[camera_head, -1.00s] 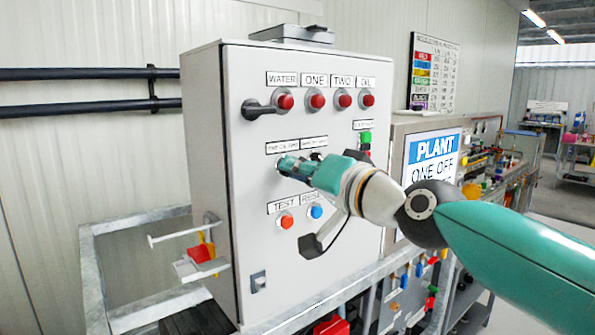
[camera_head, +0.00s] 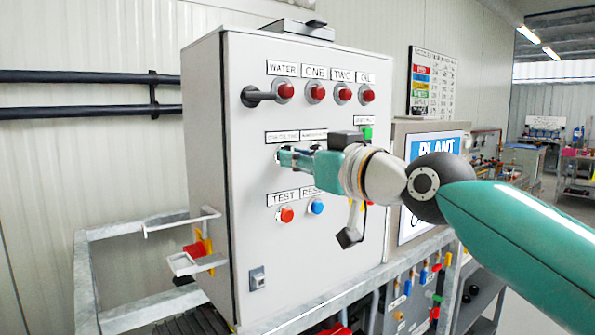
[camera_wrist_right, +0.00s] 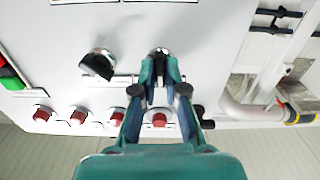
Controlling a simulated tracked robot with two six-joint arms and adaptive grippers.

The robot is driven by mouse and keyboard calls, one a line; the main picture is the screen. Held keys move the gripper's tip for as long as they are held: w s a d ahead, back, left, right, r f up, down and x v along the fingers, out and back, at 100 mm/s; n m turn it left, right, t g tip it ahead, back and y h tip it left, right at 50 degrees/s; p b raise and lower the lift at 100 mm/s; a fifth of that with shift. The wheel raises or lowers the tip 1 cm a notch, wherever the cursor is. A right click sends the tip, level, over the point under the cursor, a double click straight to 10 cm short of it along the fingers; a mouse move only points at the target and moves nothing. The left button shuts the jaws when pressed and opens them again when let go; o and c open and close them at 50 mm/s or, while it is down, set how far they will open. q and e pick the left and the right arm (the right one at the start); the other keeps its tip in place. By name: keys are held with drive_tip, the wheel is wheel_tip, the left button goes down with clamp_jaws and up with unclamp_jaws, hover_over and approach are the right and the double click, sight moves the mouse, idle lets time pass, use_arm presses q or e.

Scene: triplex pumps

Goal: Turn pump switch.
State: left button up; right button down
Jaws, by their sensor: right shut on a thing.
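The grey control cabinet (camera_head: 255,220) stands in the middle of the head view, its front carrying lamps, buttons and labels. My right gripper (camera_head: 286,157) reaches in from the right to the left-hand switch of the middle row, under a label. In the right wrist view my gripper (camera_wrist_right: 160,75) is shut on that pump switch (camera_wrist_right: 159,52), which shows only partly between the fingertips. My left gripper is not in view.
Red lamps (camera_head: 284,91) line the cabinet's top row. A red button (camera_head: 286,215) and a blue button (camera_head: 316,207) sit just below my gripper. A black handle (camera_head: 257,97) juts from the upper left. A metal bracket (camera_head: 190,263) sticks out at the cabinet's left side.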

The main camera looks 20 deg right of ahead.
drive_tip(key=shift+w+a+f+n+b, duration=0.1)
drive_tip(key=shift+n+b, duration=0.5)
drive_tip(key=shift+n, duration=1.4)
drive_tip(key=shift+f+n+b, duration=0.1)
drive_tip(key=shift+n+b, duration=0.45)
drive_tip(key=shift+n, duration=1.45)
drive_tip(key=c, duration=1.2)
unclamp_jaws()
drive_tip(key=shift+r, duration=0.1)
